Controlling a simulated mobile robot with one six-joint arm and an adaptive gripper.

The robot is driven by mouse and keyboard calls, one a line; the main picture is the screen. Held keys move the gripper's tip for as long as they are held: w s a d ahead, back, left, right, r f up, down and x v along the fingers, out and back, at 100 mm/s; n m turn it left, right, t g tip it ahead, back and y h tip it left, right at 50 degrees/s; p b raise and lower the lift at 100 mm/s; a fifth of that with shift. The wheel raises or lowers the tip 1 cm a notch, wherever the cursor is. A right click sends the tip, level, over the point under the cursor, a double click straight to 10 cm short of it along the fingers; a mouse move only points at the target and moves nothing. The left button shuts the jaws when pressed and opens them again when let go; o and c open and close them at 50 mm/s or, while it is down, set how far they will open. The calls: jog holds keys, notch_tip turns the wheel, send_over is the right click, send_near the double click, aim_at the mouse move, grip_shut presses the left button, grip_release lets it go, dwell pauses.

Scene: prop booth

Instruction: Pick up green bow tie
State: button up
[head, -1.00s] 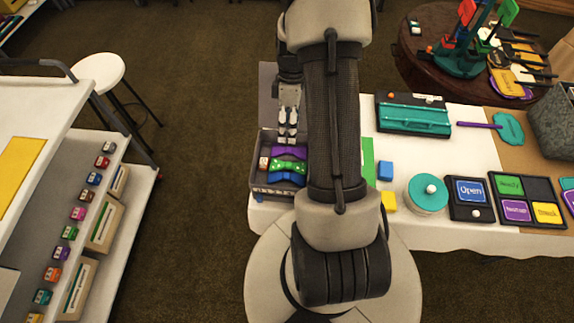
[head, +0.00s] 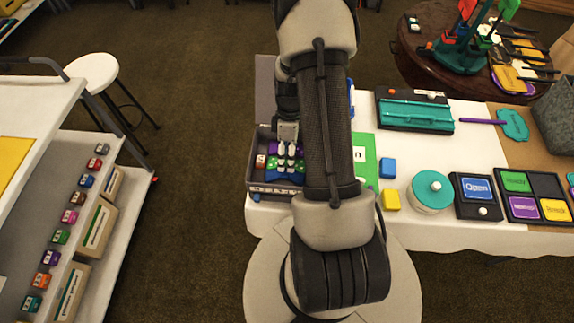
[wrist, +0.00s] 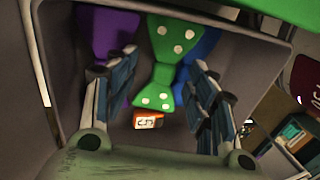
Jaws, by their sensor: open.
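The green bow tie (wrist: 163,68) with white dots lies in a grey open box (head: 253,165), between a purple bow tie (wrist: 108,35) and a blue bow tie (wrist: 200,55). In the head view the green bow tie (head: 271,167) is partly hidden by my gripper (head: 286,164). In the wrist view my gripper (wrist: 158,85) is open, with one finger on each side of the green bow tie's near half. The fingers reach down into the box. I cannot tell whether they touch the bow ties.
A small orange block (wrist: 148,120) with a number lies in the box beside the green bow tie. The box walls (wrist: 62,85) stand close around the fingers. A green board (head: 362,160), a blue cube (head: 388,168) and a yellow cube (head: 391,200) are to the right.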

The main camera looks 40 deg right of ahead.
aim_at(276, 162)
jog(key=shift+s+a+f, duration=0.25)
jog(key=shift+c, duration=0.6)
jog(key=shift+w+d+r, duration=0.1)
jog(key=shift+w, duration=0.05)
jog(key=c, duration=0.8)
notch_tip(276, 162, up, 20)
jog(key=p, duration=0.6)
jog(key=shift+c, duration=0.2)
jog(key=w+a+r+t+h+p, duration=0.2)
jog(key=a+h+p, duration=0.1)
jog(key=p, duration=0.2)
notch_tip(276, 162, down, 20)
jog(key=b, duration=0.6)
jog(key=shift+d+r, duration=0.1)
jog(key=shift+r, duration=0.1)
